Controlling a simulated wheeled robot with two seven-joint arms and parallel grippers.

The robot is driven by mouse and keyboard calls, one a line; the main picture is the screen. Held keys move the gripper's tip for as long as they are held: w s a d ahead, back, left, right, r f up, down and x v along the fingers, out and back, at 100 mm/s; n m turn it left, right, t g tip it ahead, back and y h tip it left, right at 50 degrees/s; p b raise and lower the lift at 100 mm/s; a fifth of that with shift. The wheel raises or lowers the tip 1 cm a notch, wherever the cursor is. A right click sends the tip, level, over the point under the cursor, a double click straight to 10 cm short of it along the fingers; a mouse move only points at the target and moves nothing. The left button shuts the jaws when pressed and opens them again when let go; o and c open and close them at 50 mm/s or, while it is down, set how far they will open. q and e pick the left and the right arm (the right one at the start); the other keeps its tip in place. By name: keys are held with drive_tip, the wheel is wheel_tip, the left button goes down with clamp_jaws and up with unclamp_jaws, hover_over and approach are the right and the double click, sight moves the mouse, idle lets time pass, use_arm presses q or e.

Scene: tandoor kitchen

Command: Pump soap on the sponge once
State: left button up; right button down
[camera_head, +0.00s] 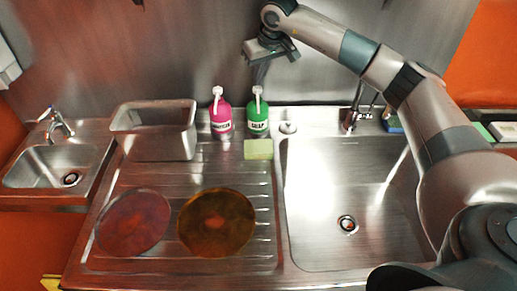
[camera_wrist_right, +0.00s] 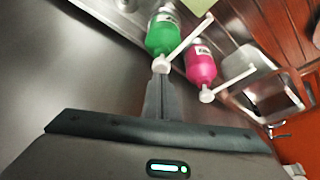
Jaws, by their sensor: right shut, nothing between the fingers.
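The green soap bottle (camera_head: 258,116) with a white pump stands at the back of the drainboard, left of the big sink. A yellow-green sponge (camera_head: 258,149) lies flat just in front of it. My right gripper (camera_head: 260,80) is shut and empty, above the green bottle's pump and seemingly apart from it. In the right wrist view the shut fingers (camera_wrist_right: 158,100) point towards the white pump head of the green bottle (camera_wrist_right: 162,36). The exact gap between them is hard to tell. My left gripper is not in view.
A pink bottle (camera_head: 221,117) with a similar pump stands close left of the green one. A metal bin (camera_head: 125,120) is farther left. Two round plates (camera_head: 243,213) (camera_head: 133,221) lie on the drainboard in front. The big sink (camera_head: 345,185) at right looks empty.

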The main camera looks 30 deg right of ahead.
wheel_tip(320, 180, up, 6)
drive_tip(key=p, duration=0.2)
drive_tip(key=shift+p, duration=0.35)
idle(0.4)
idle(0.4)
